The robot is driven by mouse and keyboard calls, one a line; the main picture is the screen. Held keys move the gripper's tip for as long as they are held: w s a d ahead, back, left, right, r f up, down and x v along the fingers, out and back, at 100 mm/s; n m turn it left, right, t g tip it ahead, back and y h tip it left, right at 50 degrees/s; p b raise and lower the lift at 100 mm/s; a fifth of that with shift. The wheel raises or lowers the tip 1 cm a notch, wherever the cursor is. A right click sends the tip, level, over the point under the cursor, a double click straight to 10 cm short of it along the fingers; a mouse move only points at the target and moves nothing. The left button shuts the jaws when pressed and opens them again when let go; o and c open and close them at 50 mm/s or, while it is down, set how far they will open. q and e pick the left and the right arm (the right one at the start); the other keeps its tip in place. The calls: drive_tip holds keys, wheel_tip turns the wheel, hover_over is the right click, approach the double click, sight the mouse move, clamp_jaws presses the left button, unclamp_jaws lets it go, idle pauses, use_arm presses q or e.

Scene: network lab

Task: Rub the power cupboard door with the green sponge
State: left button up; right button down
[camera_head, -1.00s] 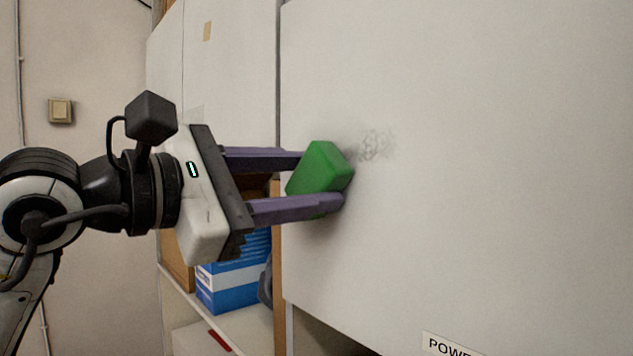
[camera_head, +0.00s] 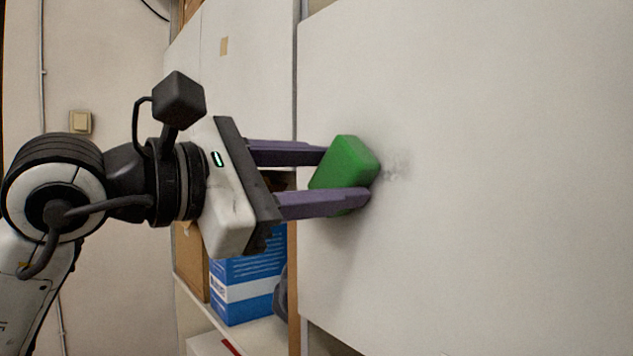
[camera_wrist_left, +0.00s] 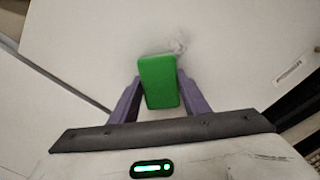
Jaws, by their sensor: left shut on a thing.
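The green sponge (camera_head: 344,163) is between the two purple fingers of my left gripper (camera_head: 345,178), which is shut on it. The sponge's far face is against, or very close to, the white power cupboard door (camera_head: 500,200). A faint grey smudge (camera_head: 399,163) shows on the door just right of the sponge. In the left wrist view the sponge (camera_wrist_left: 158,82) stands between the fingers, with the smudge (camera_wrist_left: 178,47) just beyond its top edge. A label (camera_wrist_left: 288,71) shows on the door at the right there. My right gripper is not in view.
Left of the door is an open shelf (camera_head: 262,333) with a blue and white box (camera_head: 245,290). Another white cupboard front (camera_head: 245,70) stands behind the gripper. A light switch (camera_head: 80,122) is on the wall at far left. The door surface to the right is clear.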

sight(351, 180)
use_arm(q)
drive_tip(key=shift+s+d+b, duration=0.5)
drive_tip(key=shift+s+d, duration=0.35)
drive_tip(key=shift+s, duration=0.3)
drive_tip(key=shift+s+d+b, duration=0.5)
drive_tip(key=shift+s+d, duration=0.3)
drive_tip(key=shift+s, duration=0.3)
drive_tip(key=shift+s+d+b, duration=0.4)
drive_tip(key=shift+s+d, duration=0.15)
drive_tip(key=shift+s, duration=0.2)
drive_tip(key=shift+s+d+b, duration=0.4)
drive_tip(key=shift+s+d, duration=0.1)
drive_tip(key=shift+s, duration=0.2)
drive_tip(key=shift+f+b, duration=0.1)
drive_tip(key=shift+b, duration=0.2)
drive_tip(key=shift+w+a, duration=0.6)
drive_tip(key=shift+w, duration=0.2)
drive_tip(key=shift+w+a, duration=0.55)
drive_tip(key=shift+w, duration=0.3)
drive_tip(key=shift+w+a, duration=0.6)
drive_tip(key=shift+w, duration=0.2)
drive_tip(key=shift+w+a+p, duration=0.2)
drive_tip(key=shift+w+a, duration=0.65)
drive_tip(key=shift+w, duration=0.25)
drive_tip(key=shift+w+a+p, duration=0.15)
drive_tip(key=shift+w+a, duration=0.65)
drive_tip(key=shift+w, duration=0.3)
